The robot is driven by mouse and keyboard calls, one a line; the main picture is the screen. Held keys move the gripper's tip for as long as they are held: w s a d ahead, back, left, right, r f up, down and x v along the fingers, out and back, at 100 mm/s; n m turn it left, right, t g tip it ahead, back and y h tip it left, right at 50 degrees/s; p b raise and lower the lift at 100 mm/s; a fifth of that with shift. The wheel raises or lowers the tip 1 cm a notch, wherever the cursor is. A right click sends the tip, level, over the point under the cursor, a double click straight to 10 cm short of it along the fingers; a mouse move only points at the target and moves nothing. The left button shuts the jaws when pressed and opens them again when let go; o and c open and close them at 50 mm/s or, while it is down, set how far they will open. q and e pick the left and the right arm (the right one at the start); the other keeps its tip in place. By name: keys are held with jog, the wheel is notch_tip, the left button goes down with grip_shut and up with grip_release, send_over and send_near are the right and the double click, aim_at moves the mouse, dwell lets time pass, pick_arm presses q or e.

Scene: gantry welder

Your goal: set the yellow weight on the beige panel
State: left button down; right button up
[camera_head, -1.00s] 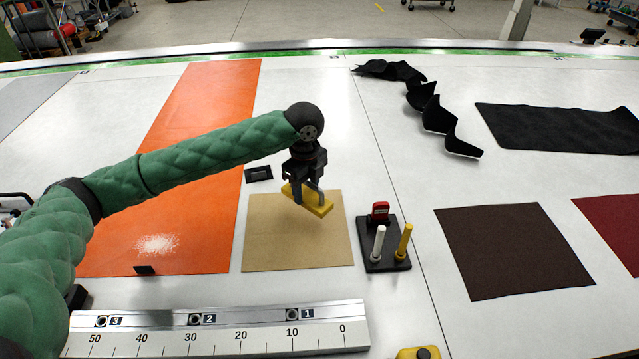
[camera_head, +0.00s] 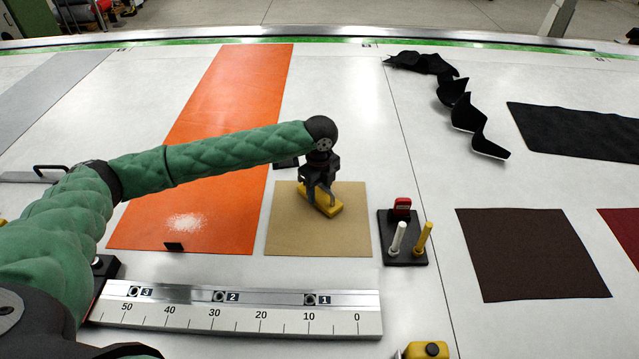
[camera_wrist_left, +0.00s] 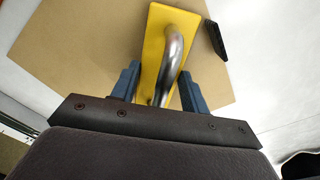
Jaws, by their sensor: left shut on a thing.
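The yellow weight (camera_head: 326,206) is a flat yellow block with a curved metal handle, seen close in the left wrist view (camera_wrist_left: 152,50). My left gripper (camera_head: 320,193) is shut on it, with the fingers either side of the handle. The weight is over the middle of the beige panel (camera_head: 292,236), a square tan sheet on the white table. It appears at or very near the panel's surface; contact underneath is hidden. The panel also fills much of the left wrist view (camera_wrist_left: 75,60). My right gripper is not in view.
A black stand (camera_head: 404,252) with a white and a yellow marker and a red item is right of the panel. An orange sheet (camera_head: 215,130) lies left. A long ruler (camera_head: 240,312) lies in front. Another yellow item (camera_head: 427,350) is at the bottom edge.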

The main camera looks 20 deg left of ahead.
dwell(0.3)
pick_arm(q)
jog(key=c, duration=0.9)
grip_release()
jog(key=shift+f, duration=0.1)
jog(key=shift+c, duration=0.2)
jog(key=shift+o, duration=1.1)
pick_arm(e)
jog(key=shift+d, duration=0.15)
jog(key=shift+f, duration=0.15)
pick_arm(q)
jog(key=shift+r, duration=0.4)
jog(key=shift+r+b, duration=0.45)
jog(key=shift+b, duration=0.05)
notch_tip(320, 180, up, 9)
jog(key=b, duration=0.3)
jog(key=shift+r, duration=0.8)
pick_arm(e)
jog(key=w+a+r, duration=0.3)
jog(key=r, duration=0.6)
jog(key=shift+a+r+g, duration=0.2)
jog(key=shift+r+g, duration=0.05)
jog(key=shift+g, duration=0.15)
pick_arm(q)
jog(key=shift+f, duration=0.1)
